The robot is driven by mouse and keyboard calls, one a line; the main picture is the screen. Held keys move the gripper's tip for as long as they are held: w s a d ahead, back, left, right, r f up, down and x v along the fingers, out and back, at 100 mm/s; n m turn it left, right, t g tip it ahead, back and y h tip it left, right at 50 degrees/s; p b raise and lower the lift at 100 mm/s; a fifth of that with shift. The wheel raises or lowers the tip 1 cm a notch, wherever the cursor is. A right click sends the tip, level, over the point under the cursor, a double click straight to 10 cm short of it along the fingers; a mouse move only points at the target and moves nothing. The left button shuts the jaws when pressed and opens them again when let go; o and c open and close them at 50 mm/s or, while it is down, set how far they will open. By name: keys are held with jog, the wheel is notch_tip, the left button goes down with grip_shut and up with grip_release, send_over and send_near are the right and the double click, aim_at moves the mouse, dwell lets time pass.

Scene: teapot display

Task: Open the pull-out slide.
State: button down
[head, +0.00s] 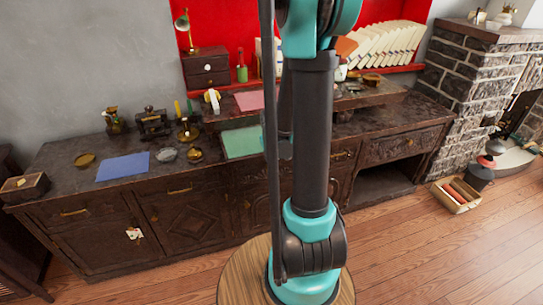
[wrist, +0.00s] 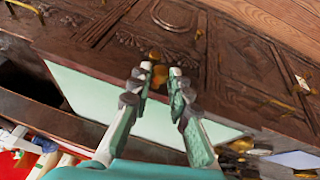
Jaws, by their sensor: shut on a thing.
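A small brass knob (wrist: 160,76) shows at the dark front edge of the counter in the wrist view. My gripper (wrist: 160,72) is shut on this knob, with one fingertip on each side. A flat pale green panel (wrist: 88,92) lies just behind that edge, partly under my fingers; it also shows in the head view (head: 242,141). The pull-out slide's own outline is hard to tell apart from the counter edge. In the head view my arm hides the gripper and the knob.
The dark carved cabinet (head: 185,215) has brass handles. On its top lie a blue sheet (head: 122,167), small bowls and candles. A raised shelf carries a pink sheet (head: 255,99). A box (head: 455,194) stands on the wooden floor at right. Floor at front right is clear.

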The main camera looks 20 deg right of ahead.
jog(key=shift+s, duration=0.3)
jog(key=c, duration=1.4)
grip_release()
jog(key=shift+v, duration=6)
jog(key=shift+f, duration=0.1)
